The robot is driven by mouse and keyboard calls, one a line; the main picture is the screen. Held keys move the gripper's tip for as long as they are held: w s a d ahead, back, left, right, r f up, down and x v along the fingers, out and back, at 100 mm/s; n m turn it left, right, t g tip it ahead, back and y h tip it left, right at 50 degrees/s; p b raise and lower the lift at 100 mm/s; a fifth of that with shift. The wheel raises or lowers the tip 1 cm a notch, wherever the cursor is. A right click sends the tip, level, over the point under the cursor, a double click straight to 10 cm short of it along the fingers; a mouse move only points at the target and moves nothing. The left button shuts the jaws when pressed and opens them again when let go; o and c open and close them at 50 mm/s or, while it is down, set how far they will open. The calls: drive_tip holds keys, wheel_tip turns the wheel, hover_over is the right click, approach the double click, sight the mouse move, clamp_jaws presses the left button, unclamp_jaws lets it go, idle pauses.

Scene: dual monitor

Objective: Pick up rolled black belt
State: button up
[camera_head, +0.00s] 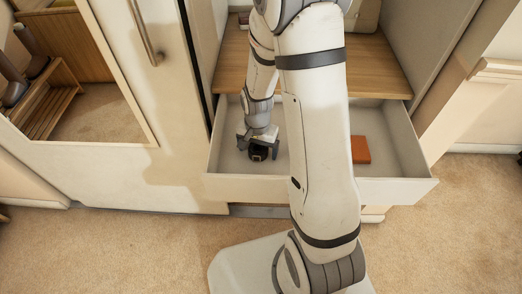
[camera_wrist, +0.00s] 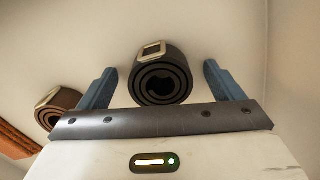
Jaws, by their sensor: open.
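The rolled black belt (camera_wrist: 160,80) lies on the drawer floor, its spiral end and square metal buckle facing the wrist camera. In the head view the belt (camera_head: 258,154) shows as a small dark roll at the left of the open drawer. My gripper (camera_wrist: 158,88) is open, with one blue finger on each side of the belt. Gaps show between the belt and both fingers. In the head view my gripper (camera_head: 258,143) is down inside the drawer, over the belt, and partly hides it.
A brown rolled belt (camera_wrist: 60,105) lies left of my gripper in the wrist view. An orange-brown flat item (camera_head: 360,150) lies at the right of the drawer. The pale drawer (camera_head: 395,188) has walls close around the left side. A wooden shelf (camera_head: 232,68) is above its back.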

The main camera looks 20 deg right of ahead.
drive_tip(key=c, duration=1.1)
drive_tip(key=shift+r, duration=0.1)
